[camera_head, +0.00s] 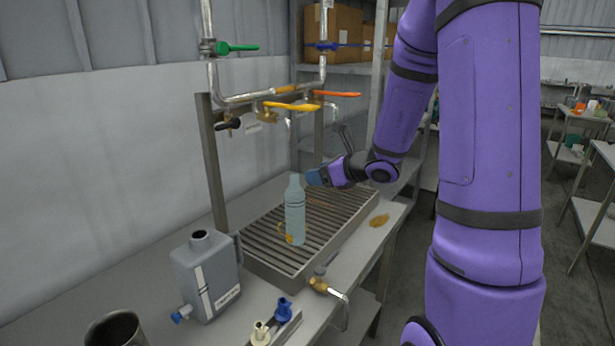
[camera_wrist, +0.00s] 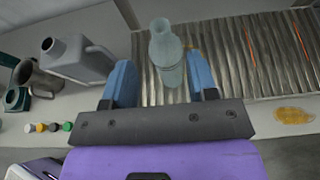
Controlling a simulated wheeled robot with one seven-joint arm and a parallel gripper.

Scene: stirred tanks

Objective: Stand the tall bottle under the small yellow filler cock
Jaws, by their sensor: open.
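The tall bottle (camera_head: 295,212), pale blue-green, stands upright on the slatted drip tray (camera_head: 345,207). The yellow-handled cock (camera_head: 290,106) is on the pipe above and behind the tray, beside an orange-handled one. My gripper (camera_head: 316,177) is just right of the bottle's upper part. In the wrist view the blue fingers of my gripper (camera_wrist: 160,78) are spread apart, and the bottle (camera_wrist: 165,55) shows between and a little beyond them. It does not look gripped. How far the bottle is from the cock's outlet is hard to tell.
A grey jerrycan (camera_head: 208,275) stands left of the tray. A dark mug (camera_head: 115,328) is at the front left. Blue and cream fittings (camera_head: 272,322) and a brass tap (camera_head: 320,285) are at the front. A green-handled valve (camera_head: 235,47) is higher up. An orange-brown stain (camera_head: 379,220) lies right of the tray.

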